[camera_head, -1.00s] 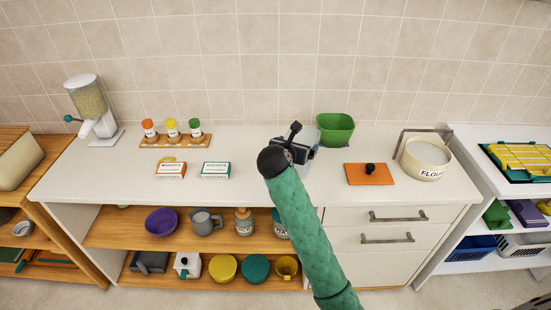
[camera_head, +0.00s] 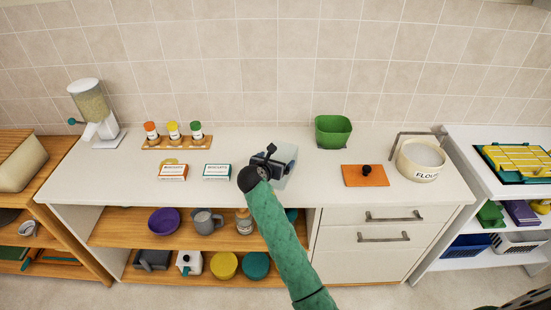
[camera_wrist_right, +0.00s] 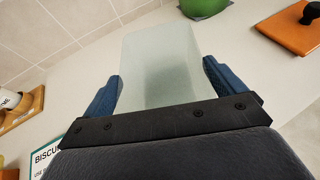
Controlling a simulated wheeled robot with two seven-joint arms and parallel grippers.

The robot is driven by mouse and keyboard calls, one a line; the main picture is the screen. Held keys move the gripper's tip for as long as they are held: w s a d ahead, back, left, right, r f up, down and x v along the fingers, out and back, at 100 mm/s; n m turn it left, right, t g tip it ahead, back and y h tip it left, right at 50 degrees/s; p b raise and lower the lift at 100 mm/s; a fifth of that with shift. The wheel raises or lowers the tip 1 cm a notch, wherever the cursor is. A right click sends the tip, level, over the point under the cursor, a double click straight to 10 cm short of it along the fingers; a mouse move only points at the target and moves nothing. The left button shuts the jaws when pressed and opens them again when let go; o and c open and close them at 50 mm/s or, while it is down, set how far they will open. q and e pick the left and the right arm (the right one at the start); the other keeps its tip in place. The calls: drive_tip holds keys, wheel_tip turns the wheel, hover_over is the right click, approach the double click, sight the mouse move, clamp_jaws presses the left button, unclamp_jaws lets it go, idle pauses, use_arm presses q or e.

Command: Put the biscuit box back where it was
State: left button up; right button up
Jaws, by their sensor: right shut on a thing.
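My right gripper (camera_head: 272,161) is over the middle of the white counter (camera_head: 330,188). It is shut on a pale grey-green box (camera_wrist_right: 160,62), which sits between the two blue fingers in the right wrist view. The pale box shows partly behind the gripper in the head view (camera_head: 288,155); no printing shows on it, and I cannot tell whether it touches the counter. An orange-and-white biscuit box (camera_head: 173,172) and a teal-and-white biscuit box (camera_head: 217,171) lie on the counter to the left. My left gripper is not in view.
Behind the biscuit boxes is a spice rack (camera_head: 175,142) with three jars. A green bowl (camera_head: 333,131) stands behind and right of the gripper. An orange board (camera_head: 365,179) with a black knob and a flour pot (camera_head: 420,161) are further right. A dispenser (camera_head: 95,112) stands far left.

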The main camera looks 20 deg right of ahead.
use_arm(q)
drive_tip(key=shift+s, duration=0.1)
use_arm(e)
drive_tip(key=o, duration=1)
drive_tip(key=shift+f, duration=0.15)
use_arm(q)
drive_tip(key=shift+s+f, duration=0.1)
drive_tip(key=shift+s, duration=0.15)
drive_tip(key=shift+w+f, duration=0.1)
use_arm(e)
drive_tip(key=shift+s+a+r, duration=0.15)
drive_tip(key=shift+s+r, duration=0.05)
drive_tip(key=shift+s, duration=0.05)
use_arm(q)
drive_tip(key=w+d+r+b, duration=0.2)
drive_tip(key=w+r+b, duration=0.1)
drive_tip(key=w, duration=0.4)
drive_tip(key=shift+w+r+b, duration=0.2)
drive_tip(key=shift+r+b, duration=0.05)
drive_tip(key=shift+b, duration=0.05)
use_arm(e)
drive_tip(key=v, duration=1.1)
drive_tip(key=shift+s, duration=0.15)
drive_tip(key=shift+r, duration=0.15)
